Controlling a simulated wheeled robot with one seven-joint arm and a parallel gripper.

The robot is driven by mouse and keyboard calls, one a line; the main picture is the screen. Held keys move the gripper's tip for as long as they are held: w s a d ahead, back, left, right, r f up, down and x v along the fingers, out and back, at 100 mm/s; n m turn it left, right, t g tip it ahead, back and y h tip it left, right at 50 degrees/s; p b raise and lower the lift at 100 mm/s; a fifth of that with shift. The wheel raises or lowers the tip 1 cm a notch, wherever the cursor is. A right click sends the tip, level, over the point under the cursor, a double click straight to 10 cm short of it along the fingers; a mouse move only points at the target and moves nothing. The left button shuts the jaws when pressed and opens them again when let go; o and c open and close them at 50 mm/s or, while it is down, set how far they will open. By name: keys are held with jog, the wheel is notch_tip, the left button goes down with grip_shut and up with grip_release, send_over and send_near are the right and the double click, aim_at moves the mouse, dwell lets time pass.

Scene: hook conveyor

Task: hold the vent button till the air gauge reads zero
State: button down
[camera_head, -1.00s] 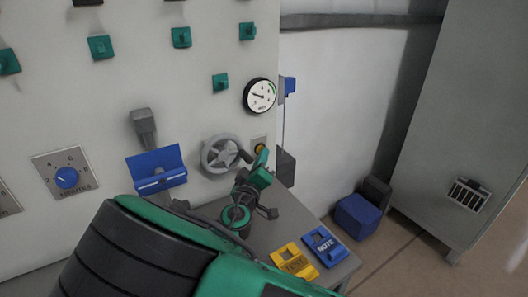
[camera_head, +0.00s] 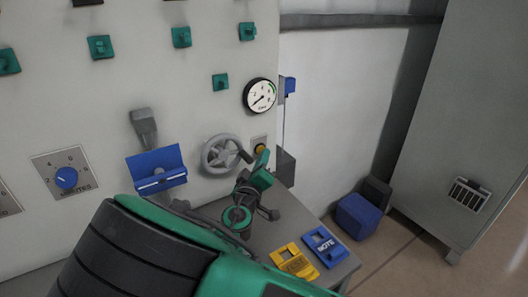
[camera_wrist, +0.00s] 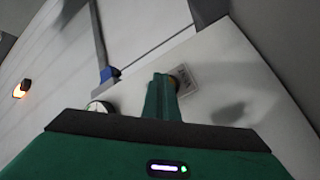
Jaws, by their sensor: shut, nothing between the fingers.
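The amber vent button (camera_head: 259,148) sits on a small plate on the panel, right of the grey handwheel. My gripper (camera_head: 263,156) is shut and empty, its tip at the button. In the wrist view, the green fingers (camera_wrist: 161,92) cover part of the amber button (camera_wrist: 180,79), apparently pressed against it; contact itself is hidden. The round white air gauge (camera_head: 260,95) is above the button, its needle pointing to the lower left, near the low end of the scale. The gauge (camera_wrist: 100,107) also shows edge-on in the wrist view.
The handwheel (camera_head: 221,154) is close on the left of my gripper. A blue holder (camera_head: 156,167) and blue dial (camera_head: 66,177) are farther left. Yellow (camera_head: 295,262) and blue (camera_head: 324,245) tags lie on the grey table.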

jog(key=shift+s+d, duration=0.3)
jog(key=shift+s, duration=0.2)
jog(key=s+d, duration=0.1)
jog(key=s, duration=0.1)
jog(key=s+d, duration=0.1)
jog(key=s, duration=0.1)
jog(key=shift+d, duration=0.4)
jog(key=shift+d, duration=0.1)
